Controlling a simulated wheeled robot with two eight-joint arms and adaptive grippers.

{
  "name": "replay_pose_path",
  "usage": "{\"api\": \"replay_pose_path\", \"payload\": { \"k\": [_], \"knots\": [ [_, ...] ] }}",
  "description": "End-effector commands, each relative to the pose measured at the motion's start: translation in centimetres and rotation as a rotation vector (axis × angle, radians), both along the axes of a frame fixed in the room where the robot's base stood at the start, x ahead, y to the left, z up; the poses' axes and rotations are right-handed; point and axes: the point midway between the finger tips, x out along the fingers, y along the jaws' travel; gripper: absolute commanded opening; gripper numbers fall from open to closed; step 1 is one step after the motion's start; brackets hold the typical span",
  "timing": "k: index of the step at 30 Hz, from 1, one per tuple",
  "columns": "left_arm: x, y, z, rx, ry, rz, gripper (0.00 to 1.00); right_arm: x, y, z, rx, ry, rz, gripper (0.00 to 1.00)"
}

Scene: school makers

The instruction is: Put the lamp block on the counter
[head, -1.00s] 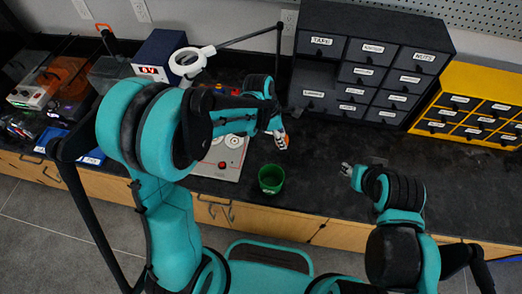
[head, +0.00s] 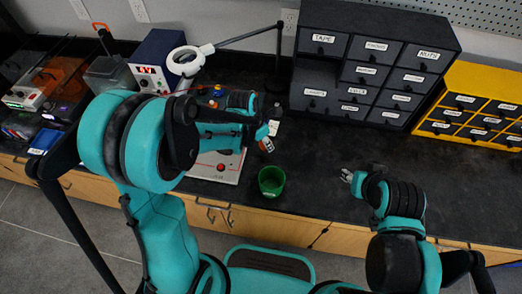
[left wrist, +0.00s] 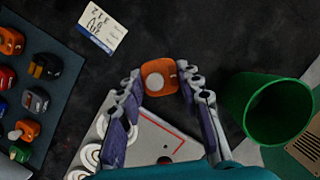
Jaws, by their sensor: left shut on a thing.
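My left gripper (left wrist: 160,95) is shut on a small orange block (left wrist: 160,77) with a round pale disc on its face, probably the lamp block. In the head view the block (head: 266,145) is just behind and left of the green bin, over the black counter (head: 320,150). I cannot tell how high it is held. My right gripper (head: 346,176) hovers at the counter's front, right of the bin, with nothing visible in it. Its fingers are too small to tell whether they are parted.
The green bin (head: 271,181) stands at the counter's front edge. A white panel (head: 215,167) lies left of it. The left wrist view shows a tray (left wrist: 62,120) of several colored blocks and a white card (left wrist: 102,30). Drawer cabinets (head: 375,60) line the back. The counter's middle is clear.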

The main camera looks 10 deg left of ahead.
Motion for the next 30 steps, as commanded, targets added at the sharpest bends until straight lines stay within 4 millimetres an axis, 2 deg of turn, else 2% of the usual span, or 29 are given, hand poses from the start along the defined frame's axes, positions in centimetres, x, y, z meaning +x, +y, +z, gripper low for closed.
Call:
{"api": "replay_pose_path", "payload": {
  "k": [3,7,14,25,26,27,28,30],
  "knots": [
    [0.1,1.2,-0.8,-0.001,-0.001,0.001,0.11,0.0,0.0,-0.5,0.000,0.000,0.000,0.40],
    [0.1,1.4,-1.4,-0.001,0.000,-0.002,0.11,0.0,0.0,-0.8,0.000,0.000,0.000,0.40],
    [0.1,1.3,-4.8,-0.001,0.000,-0.002,0.11,0.0,0.0,-2.5,0.000,0.000,0.000,0.40],
    [0.0,1.3,-5.1,0.000,0.000,-0.002,0.11,0.0,0.0,-2.7,0.000,0.000,0.000,0.40],
    [0.0,1.3,-5.2,0.000,0.000,-0.002,0.38,0.0,0.0,-2.7,0.000,0.000,0.000,0.40],
    [0.0,1.3,-5.1,0.000,0.000,-0.002,0.48,0.0,0.0,-2.7,0.000,0.000,0.000,0.40],
    [0.0,1.3,-5.1,0.000,0.000,-0.002,0.56,0.0,0.0,-2.6,0.000,0.000,0.000,0.40],
    [0.0,1.3,-5.0,0.000,0.000,-0.002,0.56,0.0,0.0,-2.6,0.000,0.000,0.000,0.40]
  ]
}}
